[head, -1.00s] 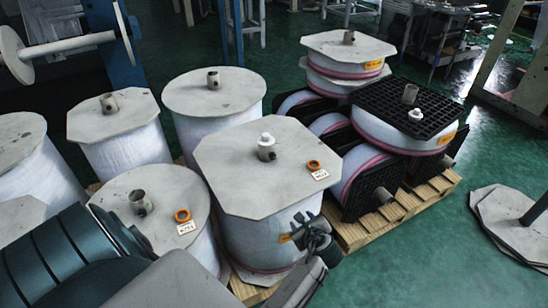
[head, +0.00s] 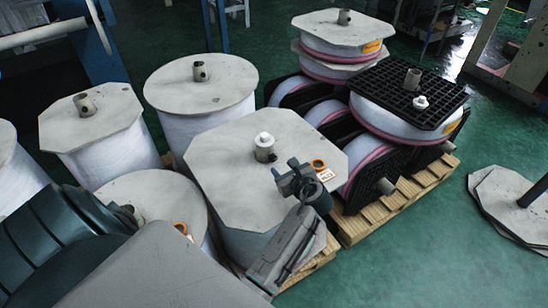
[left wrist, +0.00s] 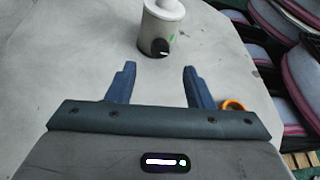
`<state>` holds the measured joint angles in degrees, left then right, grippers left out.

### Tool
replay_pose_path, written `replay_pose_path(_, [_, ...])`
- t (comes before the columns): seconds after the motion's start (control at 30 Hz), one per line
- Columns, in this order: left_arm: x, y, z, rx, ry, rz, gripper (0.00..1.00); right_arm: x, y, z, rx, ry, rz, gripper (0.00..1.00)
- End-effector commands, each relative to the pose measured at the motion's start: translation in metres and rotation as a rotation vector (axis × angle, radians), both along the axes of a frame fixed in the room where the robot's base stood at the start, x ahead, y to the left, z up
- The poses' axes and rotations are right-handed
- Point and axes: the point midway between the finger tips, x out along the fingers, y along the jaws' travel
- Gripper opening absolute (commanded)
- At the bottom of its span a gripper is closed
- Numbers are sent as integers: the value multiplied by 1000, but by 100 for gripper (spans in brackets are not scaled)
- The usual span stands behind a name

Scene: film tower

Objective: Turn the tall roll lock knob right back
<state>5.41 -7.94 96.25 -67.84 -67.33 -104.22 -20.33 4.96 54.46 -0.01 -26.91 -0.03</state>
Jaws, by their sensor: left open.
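The tall roll (head: 215,160) has a pale eight-sided top board. A grey core stub (head: 264,152) with a white cap stands on it, and the stub also shows in the left wrist view (left wrist: 158,24). The lock knob (left wrist: 160,48) is small and black with a white mark, on the stub's near side. My left gripper (head: 287,174) is over the board, right of and nearer than the stub. In the left wrist view its open, empty fingers (left wrist: 159,69) point towards the knob, apart from it.
An orange ring (head: 318,164) and a white label (head: 326,174) lie on the board beside my left gripper. Other wrapped rolls (head: 200,85) stand close on the left. Black-framed rolls (head: 408,92) sit on the pallet at right.

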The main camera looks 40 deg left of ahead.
Motion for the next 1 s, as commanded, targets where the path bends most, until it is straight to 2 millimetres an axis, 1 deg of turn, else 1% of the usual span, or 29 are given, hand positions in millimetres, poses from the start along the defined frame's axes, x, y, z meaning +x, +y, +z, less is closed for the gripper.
replay_pose_path(0.03, [6,10,-3,4,0,0,47,-6,-4,-1,-4,6,1,36])
replay_pose_path(0.1, [12,22,-8,5,1,0,47,-11,-8,-2,-9,10,2,36])
replay_pose_path(0.2, [21,36,-15,4,1,1,47,-18,-9,-4,-10,18,2,36])
replay_pose_path(0.3, [27,48,-21,2,0,0,47,-20,-7,-6,-7,18,1,36])
replay_pose_path(0.5, [34,60,-28,0,0,0,47,-11,5,-6,7,2,-3,36])
replay_pose_path(0.63, [35,61,-28,0,-1,0,47,-5,10,-6,13,-4,-6,36])
replay_pose_path(0.77, [35,61,-28,-1,0,0,47,-3,10,-6,12,-5,-6,36])
replay_pose_path(0.8, [35,61,-28,-1,0,0,45,-4,9,-6,12,-4,-5,36])
replay_pose_path(0.83, [35,61,-28,-1,0,0,39,-4,8,-6,11,-3,-5,36])
replay_pose_path(0.97, [35,61,-28,-1,0,0,14,-8,4,-6,6,2,-3,36])
replay_pose_path(1.0, [35,61,-28,-1,0,0,6,-10,3,-6,4,4,-3,36])
